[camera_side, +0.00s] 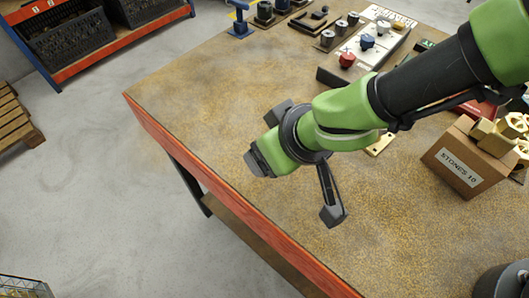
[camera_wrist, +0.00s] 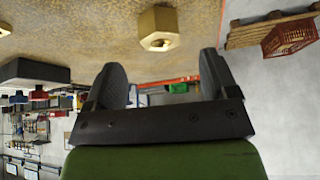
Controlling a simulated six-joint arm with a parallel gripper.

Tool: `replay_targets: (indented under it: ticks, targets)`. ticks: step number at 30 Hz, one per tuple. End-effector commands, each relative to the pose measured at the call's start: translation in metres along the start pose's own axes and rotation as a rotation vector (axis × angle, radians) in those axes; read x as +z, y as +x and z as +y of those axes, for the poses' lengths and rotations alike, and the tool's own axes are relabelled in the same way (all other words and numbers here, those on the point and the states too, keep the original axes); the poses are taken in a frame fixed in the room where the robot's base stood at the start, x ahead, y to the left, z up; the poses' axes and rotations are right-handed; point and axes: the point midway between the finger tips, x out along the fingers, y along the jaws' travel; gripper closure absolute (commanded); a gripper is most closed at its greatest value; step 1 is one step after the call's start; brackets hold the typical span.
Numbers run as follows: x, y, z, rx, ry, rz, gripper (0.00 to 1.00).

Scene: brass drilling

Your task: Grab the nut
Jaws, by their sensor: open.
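A brass hexagonal nut (camera_wrist: 158,27) with a hole in its face shows at the top middle of the wrist view, against the speckled brown tabletop. My gripper (camera_wrist: 162,80) is open, with its two dark fingers wide apart and nothing between them. The nut lies beyond the fingertips, apart from them. In the side view one dark fingertip of my gripper shows below the green wrist, over the table. A brass piece (camera_side: 380,144) lies on the table partly behind my arm there; I cannot tell whether it is the same nut.
A cardboard box (camera_side: 458,172) heaped with brass parts stands at the right. A fixture with red and blue knobs (camera_side: 362,50) and small tools are at the back. The orange-edged table (camera_side: 190,90) is clear at the left and front. Another brass piece (camera_wrist: 5,29) shows at the wrist view's left edge.

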Motion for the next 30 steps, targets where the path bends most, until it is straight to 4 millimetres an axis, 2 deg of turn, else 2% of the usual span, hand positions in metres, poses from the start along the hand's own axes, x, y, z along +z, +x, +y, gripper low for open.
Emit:
replay_targets:
  ticks: [5, 15, 24, 25, 26, 30]
  targets:
    - [0.001, 0.012, 0.0, 0.001, 0.0, -0.001, 0.2]
    - [0.002, 0.054, 0.0, 0.003, 0.002, 0.0, 0.2]
    - [0.002, 0.058, -0.001, 0.002, 0.002, 0.0, 0.2]
    - [0.002, 0.058, -0.001, 0.002, 0.002, 0.0, 0.23]
    - [0.002, 0.058, -0.001, 0.002, 0.001, 0.0, 0.3]
    - [0.002, 0.058, -0.001, 0.002, 0.001, 0.0, 0.62]
